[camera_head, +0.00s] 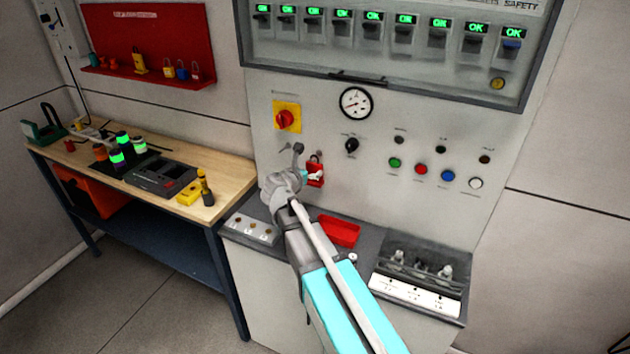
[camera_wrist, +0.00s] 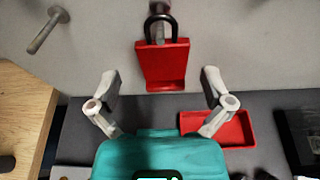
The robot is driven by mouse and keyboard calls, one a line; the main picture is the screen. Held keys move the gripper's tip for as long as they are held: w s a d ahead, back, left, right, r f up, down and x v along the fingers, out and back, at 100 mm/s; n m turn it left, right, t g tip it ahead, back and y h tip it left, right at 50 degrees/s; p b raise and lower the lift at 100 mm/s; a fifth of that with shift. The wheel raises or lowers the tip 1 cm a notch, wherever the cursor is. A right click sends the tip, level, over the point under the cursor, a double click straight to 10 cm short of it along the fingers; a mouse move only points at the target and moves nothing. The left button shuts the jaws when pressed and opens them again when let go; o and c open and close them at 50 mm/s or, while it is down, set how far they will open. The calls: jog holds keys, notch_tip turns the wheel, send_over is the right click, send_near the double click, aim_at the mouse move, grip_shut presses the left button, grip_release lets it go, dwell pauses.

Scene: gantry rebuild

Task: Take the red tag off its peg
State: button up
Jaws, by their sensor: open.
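The red tag (camera_wrist: 165,62), with a black padlock-like shackle, hangs upright from a grey peg (camera_wrist: 160,8) on the panel. In the head view the red tag (camera_head: 315,171) shows on the panel, partly covered by my arm. My gripper (camera_wrist: 159,84) is open. Its two fingers stand to the left and right of the tag's lower part, with clear gaps on both sides. They do not appear to touch it. In the head view my gripper (camera_head: 308,175) is at the tag, and its fingers are hard to make out.
A second, empty grey peg (camera_wrist: 48,30) sticks out at the upper left in the wrist view. A red tray (camera_head: 339,231) lies on the grey ledge below. A socket box (camera_head: 415,293) stands right of it. The wooden workbench (camera_head: 226,184) is at the left.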

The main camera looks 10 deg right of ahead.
aim_at(314, 168)
jog(key=shift+b+x, duration=0.65)
jog(key=shift+x, duration=1.7)
jog(key=shift+s+d, duration=0.1)
jog(key=c, duration=1)
